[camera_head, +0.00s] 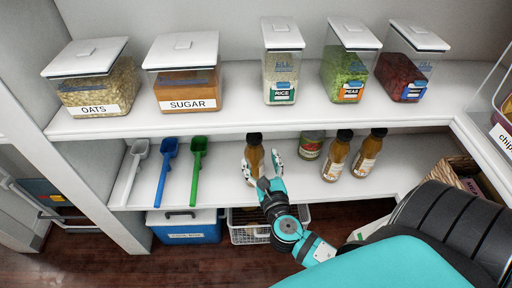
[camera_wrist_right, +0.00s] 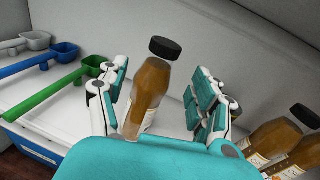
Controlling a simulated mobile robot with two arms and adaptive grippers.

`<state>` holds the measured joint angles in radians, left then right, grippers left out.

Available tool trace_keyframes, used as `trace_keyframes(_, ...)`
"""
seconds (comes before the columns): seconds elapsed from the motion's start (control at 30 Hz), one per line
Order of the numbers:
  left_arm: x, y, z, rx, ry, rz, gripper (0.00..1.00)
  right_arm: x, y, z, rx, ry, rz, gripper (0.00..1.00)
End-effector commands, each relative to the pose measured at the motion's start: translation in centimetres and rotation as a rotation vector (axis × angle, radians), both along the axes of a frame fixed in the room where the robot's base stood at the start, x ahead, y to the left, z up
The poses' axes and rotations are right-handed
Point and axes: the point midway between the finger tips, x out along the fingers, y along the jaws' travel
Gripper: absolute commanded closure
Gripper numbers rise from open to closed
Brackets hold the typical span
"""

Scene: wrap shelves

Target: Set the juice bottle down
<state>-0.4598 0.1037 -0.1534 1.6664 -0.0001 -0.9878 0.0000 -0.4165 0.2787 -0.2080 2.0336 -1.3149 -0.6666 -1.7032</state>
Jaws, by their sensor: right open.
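The juice bottle (camera_head: 255,152), amber with a black cap, stands upright on the lower white shelf, right of the green scoop. My right gripper (camera_head: 262,170) is around it, with one finger on each side. In the right wrist view the bottle (camera_wrist_right: 150,95) stands between the spread fingers of the gripper (camera_wrist_right: 163,100), with a clear gap to the right finger. The left finger is close to the bottle; I cannot tell whether it touches. The bottle's lower part is hidden by the gripper palm. My left gripper is not in view.
Grey, blue and green scoops (camera_head: 196,168) lie left of the bottle. A can (camera_head: 312,146) and two similar bottles (camera_head: 337,157) stand to the right. A blue cooler (camera_head: 183,228) and a wire basket (camera_head: 250,234) sit below.

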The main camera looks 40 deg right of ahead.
Motion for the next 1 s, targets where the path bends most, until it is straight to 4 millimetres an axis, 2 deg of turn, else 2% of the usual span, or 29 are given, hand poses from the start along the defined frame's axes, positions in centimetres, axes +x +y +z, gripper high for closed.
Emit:
trace_keyframes(0.1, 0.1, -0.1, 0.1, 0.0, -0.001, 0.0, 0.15, -2.0, 0.7, 0.1, 0.002, 0.002, 0.001, 0.34)
trace_keyframes(0.27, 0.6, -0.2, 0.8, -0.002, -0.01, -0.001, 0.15, -3.3, 1.2, 0.1, 0.01, 0.001, -0.002, 0.34)
trace_keyframes(0.37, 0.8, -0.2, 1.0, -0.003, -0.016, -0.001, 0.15, -3.7, 0.9, -1.4, 0.121, 0.008, -0.032, 0.34)
trace_keyframes(0.47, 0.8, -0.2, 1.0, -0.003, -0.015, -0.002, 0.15, -4.5, 0.1, -5.6, 0.427, 0.026, -0.132, 0.34)
trace_keyframes(0.57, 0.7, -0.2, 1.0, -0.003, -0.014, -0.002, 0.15, -6.3, -0.2, -12.0, 0.882, 0.034, -0.341, 0.34)
trace_keyframes(0.6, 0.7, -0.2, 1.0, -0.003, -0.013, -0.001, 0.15, -7.4, 0.1, -14.8, 1.077, 0.028, -0.456, 0.34)
trace_keyframes(0.73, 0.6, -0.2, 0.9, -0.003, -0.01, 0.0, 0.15, -11.6, 2.3, -22.5, 1.622, -0.032, -0.904, 0.34)
trace_keyframes(0.83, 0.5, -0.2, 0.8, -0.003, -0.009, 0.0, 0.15, -14.7, 4.9, -26.5, 1.906, -0.11, -1.26, 0.34)
trace_keyframes(0.9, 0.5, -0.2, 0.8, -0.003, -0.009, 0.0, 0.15, -16.3, 6.6, -28.2, 2.028, -0.167, -1.473, 0.34)
trace_keyframes(1.0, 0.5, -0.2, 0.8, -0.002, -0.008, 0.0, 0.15, -17.8, 8.4, -29.5, 2.12, -0.231, -1.691, 0.34)
